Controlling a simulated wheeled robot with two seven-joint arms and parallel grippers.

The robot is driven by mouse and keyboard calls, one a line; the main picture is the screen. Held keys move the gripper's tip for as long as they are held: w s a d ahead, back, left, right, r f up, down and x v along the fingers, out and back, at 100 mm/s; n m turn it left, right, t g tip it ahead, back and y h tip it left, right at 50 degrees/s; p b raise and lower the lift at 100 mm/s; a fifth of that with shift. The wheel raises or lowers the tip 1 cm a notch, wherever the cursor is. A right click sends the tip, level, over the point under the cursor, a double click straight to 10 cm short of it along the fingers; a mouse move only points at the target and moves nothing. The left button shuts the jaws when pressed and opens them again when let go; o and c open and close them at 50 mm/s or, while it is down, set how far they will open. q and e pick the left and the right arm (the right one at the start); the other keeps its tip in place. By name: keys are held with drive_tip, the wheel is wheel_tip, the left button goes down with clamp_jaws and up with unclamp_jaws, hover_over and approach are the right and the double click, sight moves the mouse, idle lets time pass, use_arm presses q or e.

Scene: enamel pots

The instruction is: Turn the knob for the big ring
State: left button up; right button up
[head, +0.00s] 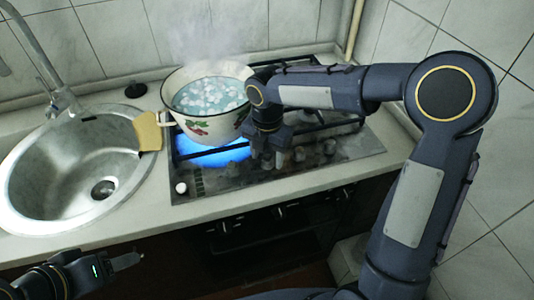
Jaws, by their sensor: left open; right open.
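A gas hob (225,180) is set in the worktop, with a blue flame (228,155) burning under the pot. The enamel pot (195,125) is white with red and green decoration and holds steaming bluish water with pale lumps. A row of dark knobs (299,154) runs along the right part of the hob's front. My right gripper (262,163) points down over the hob at the left end of this row, open. I cannot tell whether it touches a knob, and its arm hides part of the hob. My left gripper (128,261) is open and empty, low at the left, in front of the counter.
A round steel sink (75,170) with a tap (50,80) lies left of the hob. A white button (181,188) sits at the hob's front left corner. Tiled walls close off the back and right.

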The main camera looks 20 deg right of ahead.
drive_tip(key=c, duration=1)
drive_tip(key=shift+m, duration=0.4)
drive_tip(key=m+p, duration=0.1)
drive_tip(key=m, duration=0.2)
drive_tip(key=shift+r+m, duration=0.1)
drive_tip(key=shift+m, duration=0.2)
drive_tip(key=m, duration=0.4)
drive_tip(key=shift+m, duration=0.3)
drive_tip(key=m, duration=0.4)
drive_tip(key=shift+m, duration=2.5)
